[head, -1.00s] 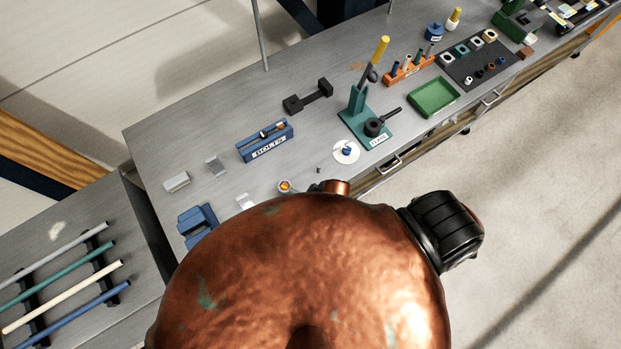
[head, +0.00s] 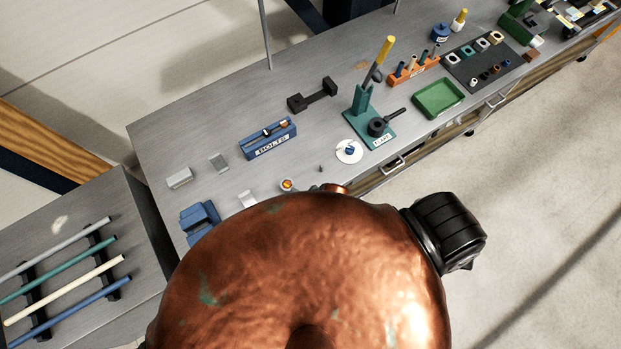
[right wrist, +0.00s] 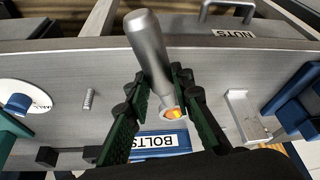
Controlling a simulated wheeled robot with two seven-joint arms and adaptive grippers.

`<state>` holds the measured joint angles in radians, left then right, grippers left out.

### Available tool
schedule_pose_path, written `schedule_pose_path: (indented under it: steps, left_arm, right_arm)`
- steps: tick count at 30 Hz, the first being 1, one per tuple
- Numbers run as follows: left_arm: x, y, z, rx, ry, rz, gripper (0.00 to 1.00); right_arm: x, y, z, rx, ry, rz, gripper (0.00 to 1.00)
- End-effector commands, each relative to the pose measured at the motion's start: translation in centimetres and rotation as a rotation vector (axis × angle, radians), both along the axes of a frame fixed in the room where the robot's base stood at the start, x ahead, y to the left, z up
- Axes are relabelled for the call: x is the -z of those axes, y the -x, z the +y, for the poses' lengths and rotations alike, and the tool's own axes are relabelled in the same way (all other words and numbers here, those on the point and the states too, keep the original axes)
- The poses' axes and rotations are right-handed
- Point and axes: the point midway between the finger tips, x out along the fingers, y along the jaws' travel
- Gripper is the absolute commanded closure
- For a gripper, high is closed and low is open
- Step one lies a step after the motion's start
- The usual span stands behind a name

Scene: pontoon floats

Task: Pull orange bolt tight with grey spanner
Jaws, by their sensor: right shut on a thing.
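The orange bolt (head: 287,184) shows near the front edge of the bench in the head view, just beyond my copper-coloured body. In the right wrist view the orange bolt (right wrist: 173,113) sits inside the ring end of the grey spanner (right wrist: 149,48). The spanner's thick round handle points towards the bench front. My right gripper (right wrist: 167,100) is shut on the spanner, with dark green finger pads on both sides near its ring end. My body hides this gripper and the handle in the head view. How tight the bolt is cannot be told. My left gripper is not in view.
The blue BOLTS holder (head: 270,147) stands behind the bolt. A blue block (head: 200,222) stands left. A NUTS label (right wrist: 233,34) marks the bench front.

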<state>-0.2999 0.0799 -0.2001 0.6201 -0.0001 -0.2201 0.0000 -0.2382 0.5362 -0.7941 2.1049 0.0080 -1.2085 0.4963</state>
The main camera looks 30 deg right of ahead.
Motion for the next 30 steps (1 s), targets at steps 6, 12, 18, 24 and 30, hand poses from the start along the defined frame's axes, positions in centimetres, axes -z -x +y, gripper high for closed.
schedule_pose_path:
  steps: [6,12,18,24,30]
  left_arm:
    - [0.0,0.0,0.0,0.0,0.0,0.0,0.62]
    - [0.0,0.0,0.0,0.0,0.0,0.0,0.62]
    - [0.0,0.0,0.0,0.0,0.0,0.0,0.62]
    - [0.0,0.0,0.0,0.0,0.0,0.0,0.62]
    - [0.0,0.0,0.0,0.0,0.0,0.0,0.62]
  right_arm:
    - [-0.1,-0.1,0.2,0.007,-0.003,-0.003,1.0]
    - [-0.1,0.0,0.5,0.032,-0.003,-0.003,1.0]
    - [-0.1,-0.1,0.2,0.014,-0.002,-0.004,1.0]
    - [-0.1,-0.3,-0.4,-0.043,0.0,-0.003,1.0]
    - [-0.2,-0.4,-0.7,-0.072,-0.002,-0.003,1.0]
